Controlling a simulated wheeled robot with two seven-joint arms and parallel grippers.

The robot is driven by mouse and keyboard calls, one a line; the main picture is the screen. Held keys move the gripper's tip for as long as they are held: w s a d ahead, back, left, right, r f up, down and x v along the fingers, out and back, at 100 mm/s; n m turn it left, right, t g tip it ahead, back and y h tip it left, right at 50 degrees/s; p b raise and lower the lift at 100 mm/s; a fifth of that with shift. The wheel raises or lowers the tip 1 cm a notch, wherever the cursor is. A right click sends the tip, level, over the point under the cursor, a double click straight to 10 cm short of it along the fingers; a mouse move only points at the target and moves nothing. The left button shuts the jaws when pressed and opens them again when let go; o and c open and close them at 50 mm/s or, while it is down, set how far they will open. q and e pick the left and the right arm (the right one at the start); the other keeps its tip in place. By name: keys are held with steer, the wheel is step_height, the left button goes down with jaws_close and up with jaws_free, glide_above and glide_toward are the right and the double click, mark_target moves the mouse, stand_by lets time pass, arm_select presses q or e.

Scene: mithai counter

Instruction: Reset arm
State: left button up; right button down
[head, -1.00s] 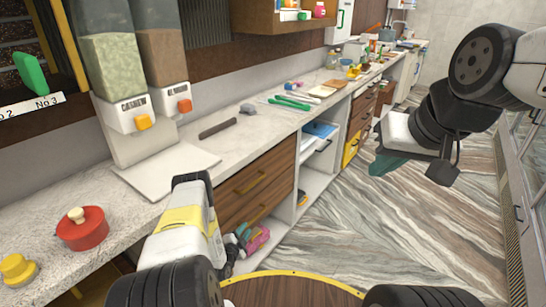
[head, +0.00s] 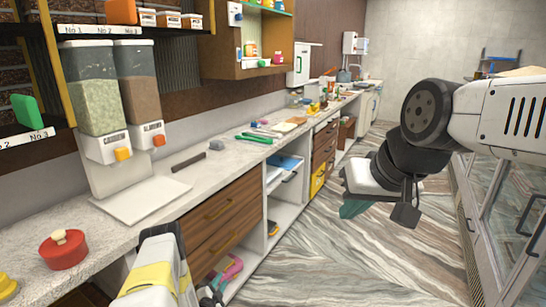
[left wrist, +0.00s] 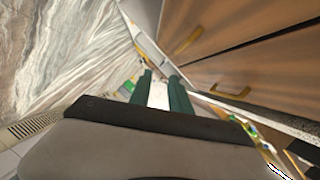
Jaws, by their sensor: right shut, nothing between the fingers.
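My left arm enters at the bottom left of the head view, a white link with a yellow band. Its fingers are not clear there. In the left wrist view the two teal fingers of my left gripper (left wrist: 160,80) stand apart with a gap between them and nothing held. My right arm comes in from the right in the head view, raised over the aisle floor. Its right gripper (head: 352,208) has teal fingers pointing down, shut and empty, clear of the counter.
The marble counter (head: 205,174) runs along the left, with a red lidded pot (head: 64,252), a dispenser tray (head: 140,200) and green tongs (head: 254,138). Wooden drawers (head: 220,215) and open shelves lie below. Glass-doored cabinets (head: 503,205) stand at right. The striped floor (head: 325,250) between is clear.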

arm_select(q)
steer(key=w+a+r+n+g, duration=0.1)
steer(key=w+r, duration=0.3)
steer(key=r, duration=0.3)
steer(key=w+a+r+n+y, duration=0.1)
steer(key=w+a+r, duration=0.1)
steer(key=w+r, duration=0.35)
steer(key=w+a+r+n+g, duration=0.1)
steer(key=w+r, duration=0.1)
steer(key=r, duration=0.7)
steer(key=s+d+r+n+g+y, duration=0.1)
steer(key=s+r+n, duration=0.1)
steer(key=r, duration=0.8)
steer(key=s+d+r+n+g, duration=0.1)
steer(key=s+r, duration=0.2)
steer(key=r, duration=0.8)
steer(key=s+d+r+n+g, duration=0.2)
steer(key=s+d+r+n, duration=0.2)
steer(key=s+r, duration=1.1)
steer(key=s+d+r+n+g, duration=0.1)
steer(key=s+d, duration=0.1)
steer(key=s, duration=1)
steer(key=s+d+n+g+h, duration=0.1)
steer(key=s+d+n+g, duration=0.1)
steer(key=s, duration=1)
steer(key=shift+d+r+h, duration=0.3)
steer(key=shift+d+r, duration=0.05)
steer(key=shift+d, duration=0.1)
